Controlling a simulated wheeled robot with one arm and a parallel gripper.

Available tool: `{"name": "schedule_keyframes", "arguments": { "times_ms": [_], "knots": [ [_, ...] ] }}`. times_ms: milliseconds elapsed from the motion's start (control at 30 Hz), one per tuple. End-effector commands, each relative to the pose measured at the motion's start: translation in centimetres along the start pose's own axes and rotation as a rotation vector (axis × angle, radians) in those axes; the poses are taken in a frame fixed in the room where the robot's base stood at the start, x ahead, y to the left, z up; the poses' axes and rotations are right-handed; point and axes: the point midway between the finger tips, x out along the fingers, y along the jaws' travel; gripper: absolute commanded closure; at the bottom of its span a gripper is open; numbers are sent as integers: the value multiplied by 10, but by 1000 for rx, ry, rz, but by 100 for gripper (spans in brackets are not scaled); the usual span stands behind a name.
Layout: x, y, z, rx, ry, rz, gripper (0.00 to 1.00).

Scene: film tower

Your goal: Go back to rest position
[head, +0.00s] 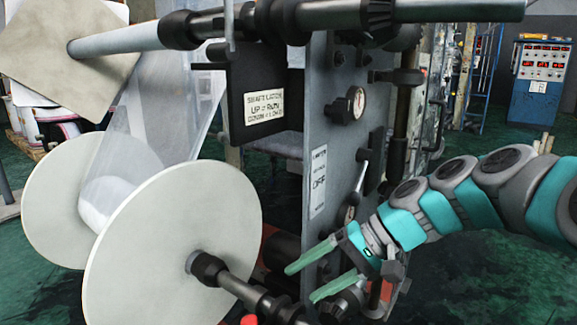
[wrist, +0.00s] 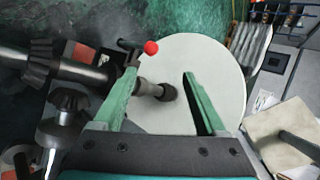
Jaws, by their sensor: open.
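My gripper (head: 322,274) is at the lower middle of the head view, in front of the grey machine panel (head: 326,130). Its two green fingers are apart with nothing between them, and they point left toward the shaft and the white roll disc (head: 175,255). In the wrist view, my gripper (wrist: 160,85) shows both fingers spread. The white disc (wrist: 195,65) and the end of its shaft (wrist: 155,90) appear beyond and between them. A red-knobbed lever (wrist: 150,48) is just past the left fingertip. I cannot tell whether a finger touches it.
The film machine fills the middle, with an upper shaft (head: 440,11), a gauge (head: 357,103) and a lever (head: 363,172) on its panel. A blue control cabinet (head: 540,82) stands at the back right. Dark green floor (head: 490,285) is clear at the lower right.

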Motion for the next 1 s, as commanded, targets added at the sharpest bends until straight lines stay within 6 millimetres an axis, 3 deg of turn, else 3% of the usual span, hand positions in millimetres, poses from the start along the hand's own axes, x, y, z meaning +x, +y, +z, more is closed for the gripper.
{"name": "schedule_keyframes", "arguments": {
  "times_ms": [33, 233, 400, 500, 700, 1000],
  "knots": [
    [10, 5, 26, -16, -28, 85, 26],
    [27, 61, 109, -51, -93, 414, 26],
    [12, 118, 166, -57, -112, 670, 26],
    [-1, 145, 189, -52, -114, 779, 26],
    [-17, 173, 212, -39, -115, 888, 26],
    [-18, 176, 214, -39, -115, 897, 26]
  ]
}}
